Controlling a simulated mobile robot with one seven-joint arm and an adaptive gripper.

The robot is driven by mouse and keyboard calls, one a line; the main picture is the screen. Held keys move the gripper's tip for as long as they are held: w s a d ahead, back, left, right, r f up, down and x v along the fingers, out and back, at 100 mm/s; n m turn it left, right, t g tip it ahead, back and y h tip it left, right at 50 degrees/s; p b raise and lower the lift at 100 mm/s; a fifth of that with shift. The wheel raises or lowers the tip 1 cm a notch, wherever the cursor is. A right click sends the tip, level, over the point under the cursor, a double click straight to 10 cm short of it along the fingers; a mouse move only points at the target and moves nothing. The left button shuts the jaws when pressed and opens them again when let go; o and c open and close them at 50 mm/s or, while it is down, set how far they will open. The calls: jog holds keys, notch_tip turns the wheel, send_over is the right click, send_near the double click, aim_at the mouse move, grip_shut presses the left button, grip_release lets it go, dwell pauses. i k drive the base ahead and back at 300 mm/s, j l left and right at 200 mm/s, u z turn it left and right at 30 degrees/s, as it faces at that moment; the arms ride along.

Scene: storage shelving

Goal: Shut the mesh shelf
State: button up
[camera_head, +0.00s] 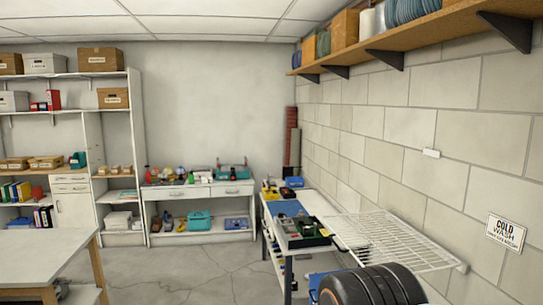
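The mesh shelf (392,238) is a white wire rack on the block wall at the right. It sticks out from the wall, roughly level, in the open position. Its near right end meets a small white mount (461,268) by the wall. Its far left end reaches over the edge of the workbench area. Its lower front part is close to, and partly behind, black tires. My gripper is not in view.
Black tires (372,287) stand in front of the shelf at bottom right. A workbench (315,203) with tools stands beyond it. A wooden wall shelf (420,32) runs above. A table (40,248) is at left. The middle floor (190,272) is clear.

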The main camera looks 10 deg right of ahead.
aim_at(460, 264)
jog(key=i+j+u, duration=0.4)
jog(key=i+j, duration=0.2)
jog(key=i+z, duration=0.35)
jog(key=i, duration=0.2)
jog(key=i+j+z, duration=0.3)
jog(key=i, duration=0.25)
jog(key=i+l+z, duration=0.1)
jog(key=z, duration=0.25)
jog(key=i+z, duration=0.55)
jog(key=z, duration=0.2)
